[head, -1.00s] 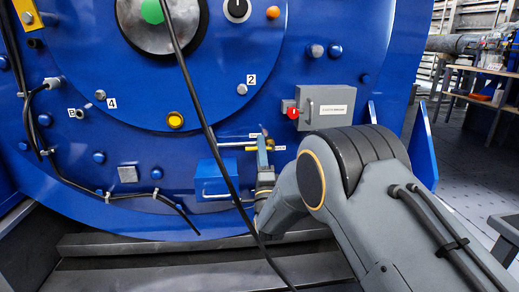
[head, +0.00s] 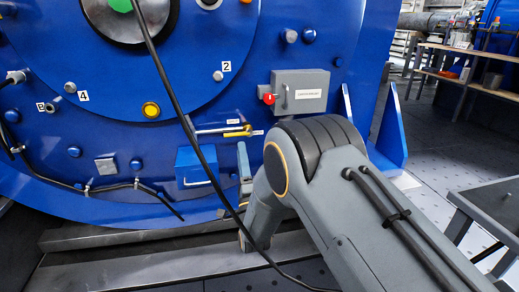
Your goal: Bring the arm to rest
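My arm reaches in from the lower right, its large grey joint (head: 300,160) bent in front of the blue machine. My gripper (head: 242,158) shows as a narrow grey-blue piece beside the elbow, just below the yellow-handled tool (head: 238,132) on the machine face. A small gap shows between my gripper and that tool. My gripper is seen edge-on and partly covered by my arm, so its opening is hidden. I see nothing held in it.
The blue machine (head: 110,215) fills the left and middle. A blue box (head: 196,168) with a handle and a grey switch box (head: 300,92) stick out from it. A black cable (head: 180,105) hangs in front. A grey table (head: 490,205) stands at right; open floor lies behind it.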

